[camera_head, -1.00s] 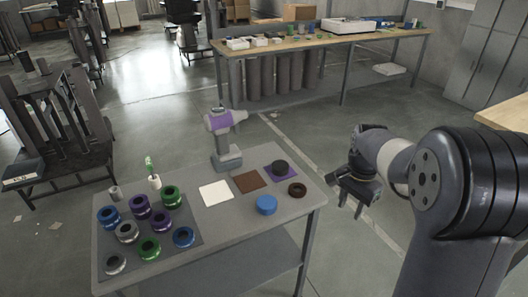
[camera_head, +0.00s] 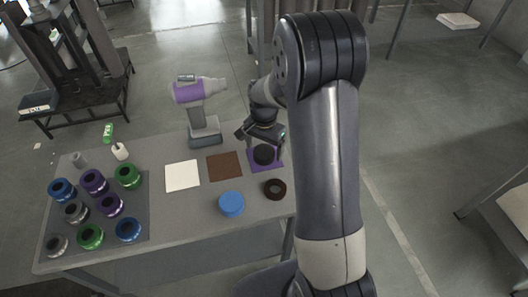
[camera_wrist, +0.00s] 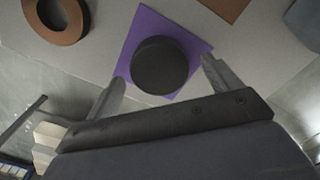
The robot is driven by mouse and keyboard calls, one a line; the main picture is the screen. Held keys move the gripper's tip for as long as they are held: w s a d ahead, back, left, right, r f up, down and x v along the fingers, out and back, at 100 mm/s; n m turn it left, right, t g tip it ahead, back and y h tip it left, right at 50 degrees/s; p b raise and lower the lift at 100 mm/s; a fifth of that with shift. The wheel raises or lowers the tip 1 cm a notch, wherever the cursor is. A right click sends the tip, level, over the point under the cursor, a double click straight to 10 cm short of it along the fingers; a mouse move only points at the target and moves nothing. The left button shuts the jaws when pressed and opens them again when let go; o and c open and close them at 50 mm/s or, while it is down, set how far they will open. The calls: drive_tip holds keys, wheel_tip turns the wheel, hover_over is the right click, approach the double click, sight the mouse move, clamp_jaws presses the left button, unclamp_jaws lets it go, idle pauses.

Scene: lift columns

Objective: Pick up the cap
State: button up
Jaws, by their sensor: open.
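A round black cap (camera_head: 265,155) lies on a purple square (camera_head: 280,164) near the right end of the grey table. In the wrist view the cap (camera_wrist: 160,65) sits flat on the purple square (camera_wrist: 136,30). My gripper (camera_head: 262,135) is above the cap and partly covers it in the head view. In the wrist view my gripper (camera_wrist: 163,72) is open, with one finger on each side of the cap's near edge. I see no contact with the cap. A blue round cap-like piece (camera_head: 231,204) stands nearer the front edge.
A brown ring (camera_head: 275,188) lies close to the purple square. A brown square (camera_head: 224,166) and a white square (camera_head: 182,176) lie to its left. A grey and purple drill (camera_head: 202,105) stands behind them. A dark mat (camera_head: 150,213) at left holds several coloured rings.

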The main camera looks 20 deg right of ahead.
sight(264, 151)
drive_tip(key=shift+f, duration=0.2)
drive_tip(key=shift+a, duration=0.1)
drive_tip(key=c, duration=1.1)
drive_tip(key=shift+r, duration=0.1)
wheel_tip(264, 151, up, 12)
drive_tip(key=shift+f+p, duration=0.15)
drive_tip(key=shift+p, duration=0.35)
